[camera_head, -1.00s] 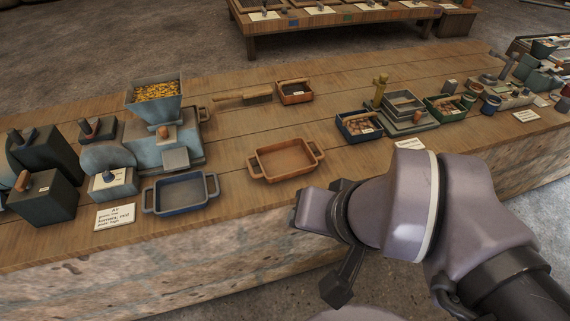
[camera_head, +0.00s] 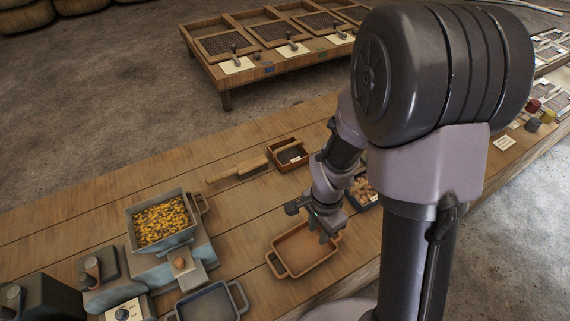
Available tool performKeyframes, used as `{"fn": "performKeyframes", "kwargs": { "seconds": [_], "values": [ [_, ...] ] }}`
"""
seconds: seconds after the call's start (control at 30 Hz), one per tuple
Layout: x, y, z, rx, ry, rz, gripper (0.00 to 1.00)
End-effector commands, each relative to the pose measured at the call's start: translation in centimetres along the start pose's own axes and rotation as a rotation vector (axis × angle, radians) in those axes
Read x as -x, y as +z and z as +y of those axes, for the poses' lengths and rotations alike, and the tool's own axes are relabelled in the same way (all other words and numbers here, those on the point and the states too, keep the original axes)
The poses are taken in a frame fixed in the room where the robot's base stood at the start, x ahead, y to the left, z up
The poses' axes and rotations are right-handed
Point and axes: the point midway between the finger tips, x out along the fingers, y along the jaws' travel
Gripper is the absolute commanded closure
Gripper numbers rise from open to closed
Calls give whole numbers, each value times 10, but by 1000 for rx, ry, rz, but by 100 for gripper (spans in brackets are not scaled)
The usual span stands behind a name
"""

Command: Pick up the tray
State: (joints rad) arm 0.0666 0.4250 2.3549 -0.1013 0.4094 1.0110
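An empty orange-brown tray (camera_head: 285,268) with a loop handle at each end sits on the wooden bench. My gripper (camera_head: 325,236) points down over the tray's far right part, close to its right end and handle. The gripper hides that handle. The fingers are small and dark here, so I cannot tell whether they are open or shut, or whether they touch the tray. A second tray, dark blue (camera_head: 207,304) with loop handles, sits nearer at the lower left, cut off by the picture's bottom edge.
A grey-blue machine with a hopper of yellow kernels (camera_head: 160,222) stands left of the orange-brown tray. A wooden-handled brush (camera_head: 240,171) and a small brown box (camera_head: 288,154) lie behind it. A container of brown lumps (camera_head: 363,190) is partly hidden behind my arm.

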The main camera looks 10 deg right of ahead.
Motion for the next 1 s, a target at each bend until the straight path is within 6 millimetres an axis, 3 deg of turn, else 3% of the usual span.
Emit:
{"fn": "performKeyframes", "kwargs": {
  "seconds": [0.4, 0.57, 0.8, 1.0],
  "values": [
    [-114, 1, 4, -10, 10, -4, 69],
    [-131, 1, 4, -9, 9, -3, 69],
    [-176, 3, 12, -9, 9, -3, 69],
    [-179, 2, 11, -9, 7, -2, 69]
  ]
}}
